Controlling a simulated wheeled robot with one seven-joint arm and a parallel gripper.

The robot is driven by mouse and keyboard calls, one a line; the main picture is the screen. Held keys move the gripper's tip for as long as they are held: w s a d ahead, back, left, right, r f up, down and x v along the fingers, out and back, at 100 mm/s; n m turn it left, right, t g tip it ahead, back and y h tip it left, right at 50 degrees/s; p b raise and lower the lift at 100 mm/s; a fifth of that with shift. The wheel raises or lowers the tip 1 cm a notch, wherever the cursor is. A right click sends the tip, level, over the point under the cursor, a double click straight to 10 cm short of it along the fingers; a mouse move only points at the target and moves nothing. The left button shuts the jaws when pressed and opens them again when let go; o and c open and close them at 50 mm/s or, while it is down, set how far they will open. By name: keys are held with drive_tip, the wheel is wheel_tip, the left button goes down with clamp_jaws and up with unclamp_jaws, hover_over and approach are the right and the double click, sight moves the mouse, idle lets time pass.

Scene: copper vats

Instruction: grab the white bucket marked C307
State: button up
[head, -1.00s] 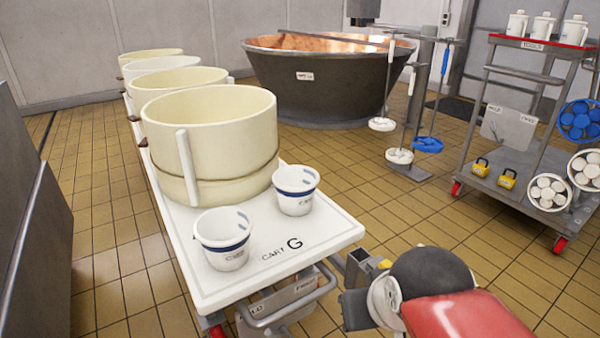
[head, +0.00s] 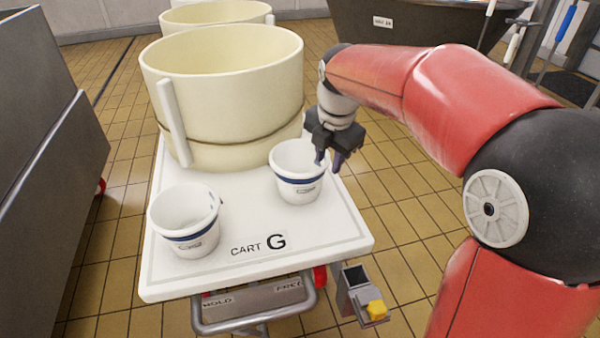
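Two white buckets with dark blue bands stand upright on the white top of cart G (head: 330,225). The right bucket (head: 292,172) is near the cart's right edge, in front of the big cream vat. The left bucket (head: 188,222) is at the cart's front left. Each has a small label, too small to read, so I cannot tell which is C307. My gripper (head: 329,161) points down at the right bucket's right rim, its two dark fingers apart, one on the bucket side and one outside. I cannot tell whether they touch the bucket.
The cream vat (head: 225,100) stands close behind the right bucket, with more vats behind it. A dark metal block (head: 40,150) borders the left. A grey box with a yellow part (head: 376,309) sits below the cart's front right. A large copper-lined vat (head: 400,22) stands behind.

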sight(319, 183)
drive_tip(key=shift+n, duration=0.8)
drive_tip(key=w+f, duration=0.1)
drive_tip(key=f, duration=0.1)
drive_tip(key=a+f, duration=0.1)
drive_tip(key=f, duration=0.2)
drive_tip(key=w+f, duration=0.1)
drive_tip(key=f, duration=0.2)
drive_tip(key=shift+w+a+f+b, duration=0.1)
drive_tip(key=shift+w+a+b, duration=0.15)
drive_tip(key=shift+w+b, duration=0.1)
clamp_jaws()
